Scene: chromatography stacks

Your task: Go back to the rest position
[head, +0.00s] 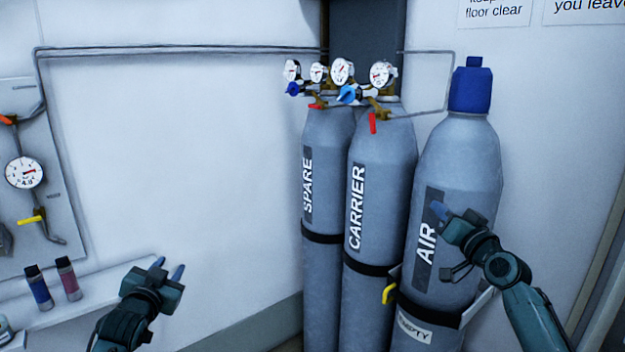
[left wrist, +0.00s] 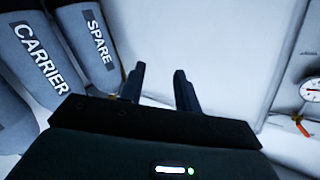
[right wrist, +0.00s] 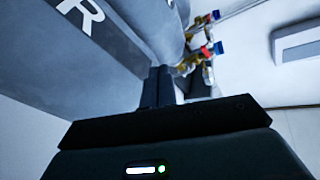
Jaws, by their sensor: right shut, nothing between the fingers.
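My left gripper (head: 169,270) is open and empty at the lower left of the head view, in front of the white wall. Its two fingers stand apart in the left wrist view (left wrist: 158,90). My right gripper (head: 439,211) is shut and empty, in front of the AIR cylinder (head: 462,160). Its fingers are together in the right wrist view (right wrist: 158,88). I cannot tell whether the right fingertips touch the cylinder.
The SPARE cylinder (head: 325,190) and CARRIER cylinder (head: 385,200) stand strapped beside AIR, with gauges (head: 342,71) on top. A shelf (head: 95,290) with two small bottles and a gauge panel (head: 30,230) are at left. The wall between is clear.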

